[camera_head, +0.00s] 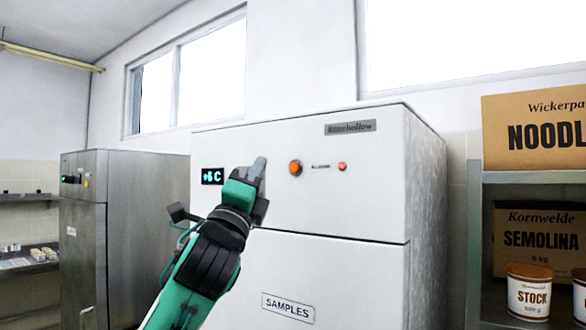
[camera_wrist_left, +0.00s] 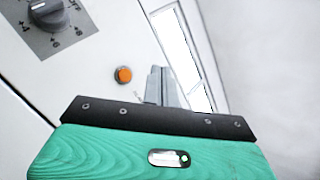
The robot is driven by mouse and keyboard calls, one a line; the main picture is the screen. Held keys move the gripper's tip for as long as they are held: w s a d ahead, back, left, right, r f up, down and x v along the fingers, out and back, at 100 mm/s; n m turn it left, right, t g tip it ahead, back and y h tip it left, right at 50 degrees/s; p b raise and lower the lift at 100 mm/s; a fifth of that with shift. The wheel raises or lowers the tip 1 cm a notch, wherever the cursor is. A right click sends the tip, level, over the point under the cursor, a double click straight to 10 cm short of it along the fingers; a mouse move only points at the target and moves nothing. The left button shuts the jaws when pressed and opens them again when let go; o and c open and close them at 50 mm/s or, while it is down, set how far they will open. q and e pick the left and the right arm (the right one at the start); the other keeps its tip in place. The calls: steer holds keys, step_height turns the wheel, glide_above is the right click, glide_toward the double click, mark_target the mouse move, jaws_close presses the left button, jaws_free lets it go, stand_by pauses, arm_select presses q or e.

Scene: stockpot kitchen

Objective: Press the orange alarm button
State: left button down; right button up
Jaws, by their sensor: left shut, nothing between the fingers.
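The orange alarm button (camera_head: 295,167) is a round button on the upper front panel of a white fridge (camera_head: 330,205). My left gripper (camera_head: 259,163) is in front of that panel, to the left of the button, with its fingers shut and nothing between them. In the left wrist view the orange button (camera_wrist_left: 123,74) shows to the left of the shut fingers (camera_wrist_left: 162,76). The fingers look apart from the button; their distance to the panel is hard to tell. My right gripper is not in view.
A small red light (camera_head: 342,166) sits right of the button, and a temperature display (camera_head: 212,176) sits left. A dark knob (camera_wrist_left: 47,14) shows in the wrist view. A steel cabinet (camera_head: 125,235) stands left; a shelf with boxes (camera_head: 540,235) stands right.

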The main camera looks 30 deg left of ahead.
arm_select(q)
steer(key=shift+w+d+p, duration=0.15)
steer(key=shift+w+d, duration=0.05)
steer(key=shift+w, duration=1.75)
steer(key=shift+w+d+p, duration=0.15)
steer(key=shift+w, duration=1.75)
steer(key=shift+w+d, duration=0.1)
steer(key=shift+w, duration=0.3)
steer(key=shift+w+p, duration=0.3)
steer(key=shift+w, duration=0.1)
steer(key=shift+s, duration=0.85)
steer(key=s, duration=0.5)
steer(key=shift+a, duration=0.25)
